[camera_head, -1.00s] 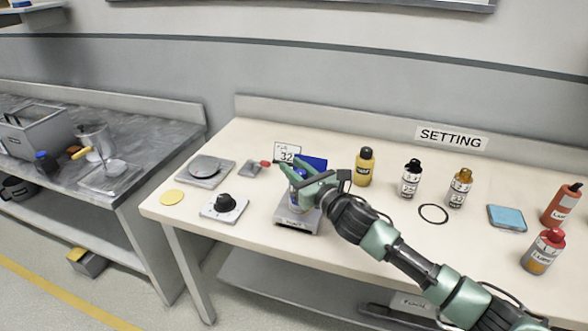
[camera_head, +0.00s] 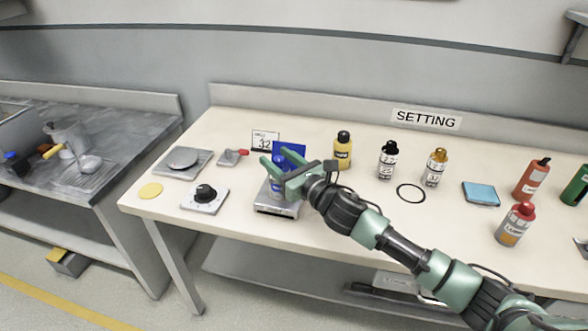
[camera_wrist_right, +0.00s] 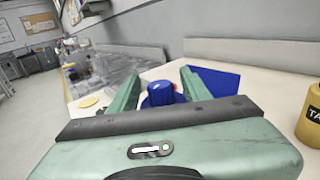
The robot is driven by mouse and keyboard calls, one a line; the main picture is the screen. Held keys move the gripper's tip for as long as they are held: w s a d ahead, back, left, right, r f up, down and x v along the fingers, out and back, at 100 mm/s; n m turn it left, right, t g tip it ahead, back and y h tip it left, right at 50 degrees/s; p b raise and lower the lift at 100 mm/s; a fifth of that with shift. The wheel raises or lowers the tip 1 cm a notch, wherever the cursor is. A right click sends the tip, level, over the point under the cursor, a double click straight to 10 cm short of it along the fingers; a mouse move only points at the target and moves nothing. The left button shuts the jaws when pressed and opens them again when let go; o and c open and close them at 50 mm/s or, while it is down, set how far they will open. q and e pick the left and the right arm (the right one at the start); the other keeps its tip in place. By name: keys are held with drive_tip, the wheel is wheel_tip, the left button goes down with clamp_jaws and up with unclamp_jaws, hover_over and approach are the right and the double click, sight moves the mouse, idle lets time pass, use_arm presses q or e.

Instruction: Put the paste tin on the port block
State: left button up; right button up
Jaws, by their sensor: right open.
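My right gripper (camera_head: 279,163) is open over the small scale (camera_head: 275,208). A blue-capped bottle (camera_head: 277,190) stands on the scale below the fingers. In the right wrist view its blue cap (camera_wrist_right: 160,93) shows between the two open fingers (camera_wrist_right: 158,88), with gaps on both sides. I cannot pick out a thing that is clearly the paste tin or the port block. My left gripper is not in view.
A dial box (camera_head: 205,198), yellow disc (camera_head: 150,190), number card (camera_head: 264,140) and blue panel (camera_head: 290,149) surround the scale. A yellow bottle (camera_head: 342,152), black ring (camera_head: 411,193) and several more bottles stand to the right.

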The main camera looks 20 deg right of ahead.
drive_tip(key=v, duration=0.9)
drive_tip(key=shift+s, duration=0.2)
